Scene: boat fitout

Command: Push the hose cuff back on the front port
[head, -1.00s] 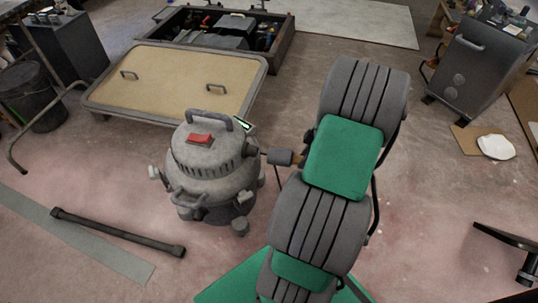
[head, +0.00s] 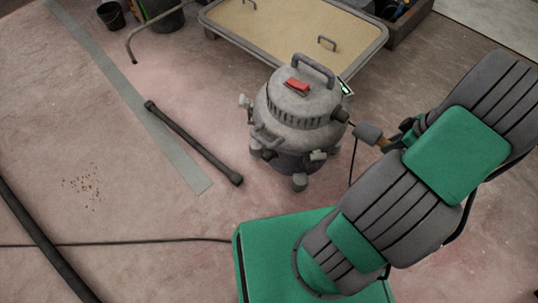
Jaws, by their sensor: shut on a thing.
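The grey shop vacuum (head: 297,112) with a red switch stands upright on the floor, centre of the head view. Another dark round fitting (head: 268,154) shows low on the vacuum's near side.
A dark tube (head: 193,143) lies on the floor left of the vacuum, beside a grey strip (head: 130,95). A tan-topped low table (head: 290,32) stands close behind. A thick dark hose (head: 40,240) and a thin cable (head: 120,243) lie at the lower left.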

